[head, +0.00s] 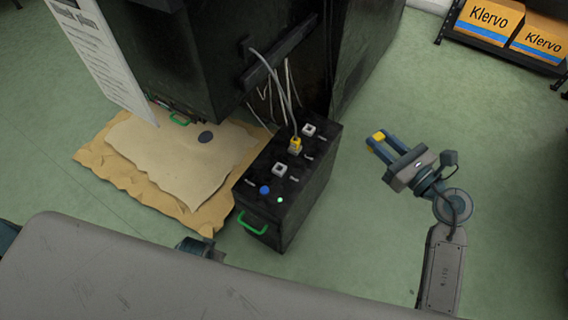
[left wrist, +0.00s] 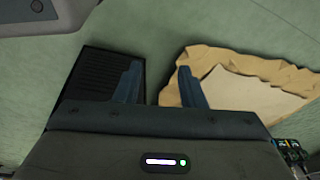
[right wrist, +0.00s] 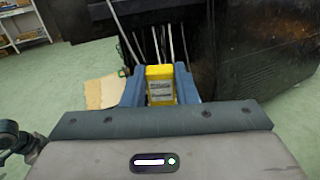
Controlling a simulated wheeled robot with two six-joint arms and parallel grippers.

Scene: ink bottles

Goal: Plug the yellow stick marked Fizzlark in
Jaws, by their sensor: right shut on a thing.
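My right gripper (head: 379,140) is shut on a yellow stick (head: 379,136) and holds it in the air to the right of the black box (head: 282,222). In the right wrist view the stick (right wrist: 160,86) stands between the fingers; its grey label is too small to read. The box's top has two pale square sockets, one far (head: 308,130) and one near (head: 279,169). Between them is a yellow plug (head: 295,146) with a grey cable. My left gripper (left wrist: 157,82) is open and empty, and in the head view it is mostly hidden behind a grey surface.
The box top also has a blue knob (head: 265,190) and a green light (head: 280,200); a green handle (head: 252,223) is on its front. A large dark cabinet (head: 175,55) with hanging cables stands behind. Torn cardboard (head: 85,158) lies left. Green floor is free right of the box.

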